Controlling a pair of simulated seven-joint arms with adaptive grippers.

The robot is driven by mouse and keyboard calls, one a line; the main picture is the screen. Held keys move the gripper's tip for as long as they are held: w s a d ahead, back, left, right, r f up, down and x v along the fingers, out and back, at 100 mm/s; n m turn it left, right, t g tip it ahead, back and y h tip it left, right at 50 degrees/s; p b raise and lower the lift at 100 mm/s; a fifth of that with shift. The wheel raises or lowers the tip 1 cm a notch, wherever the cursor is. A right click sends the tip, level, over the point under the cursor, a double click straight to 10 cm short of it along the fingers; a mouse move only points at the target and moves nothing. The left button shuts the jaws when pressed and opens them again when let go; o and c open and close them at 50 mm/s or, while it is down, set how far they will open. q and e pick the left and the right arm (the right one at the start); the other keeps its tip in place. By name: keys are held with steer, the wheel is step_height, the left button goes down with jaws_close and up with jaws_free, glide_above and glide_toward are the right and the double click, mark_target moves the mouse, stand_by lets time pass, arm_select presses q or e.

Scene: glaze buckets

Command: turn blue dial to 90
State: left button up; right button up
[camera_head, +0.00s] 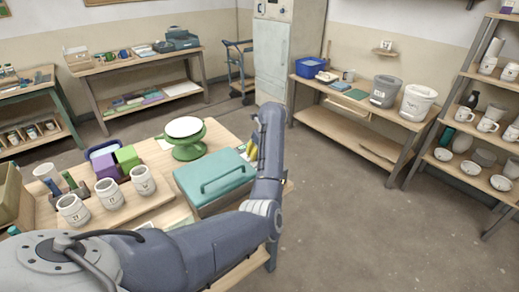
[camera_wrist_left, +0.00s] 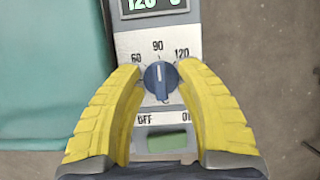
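The blue dial (camera_wrist_left: 160,81) sits on a grey control panel (camera_wrist_left: 128,44) in the left wrist view. Its pale mark points up toward the printed 90, between 60 and 120. The yellow fingertips of my left gripper (camera_wrist_left: 160,78) are on both sides of the dial and appear shut on it. A display (camera_wrist_left: 154,5) above reads about 120, cut off by the frame edge. A green switch (camera_wrist_left: 168,142) lies below, between OFF and ON labels. In the head view my left gripper (camera_head: 251,149) is mostly hidden behind my arm. My right gripper is not in view.
A teal lidded box (camera_head: 214,178) stands beside the panel on the table. Open floor lies to the right.

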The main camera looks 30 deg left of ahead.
arm_select(q)
steer(key=v, duration=1.1)
steer(key=shift+r, duration=0.35)
steer(key=shift+d, duration=0.15)
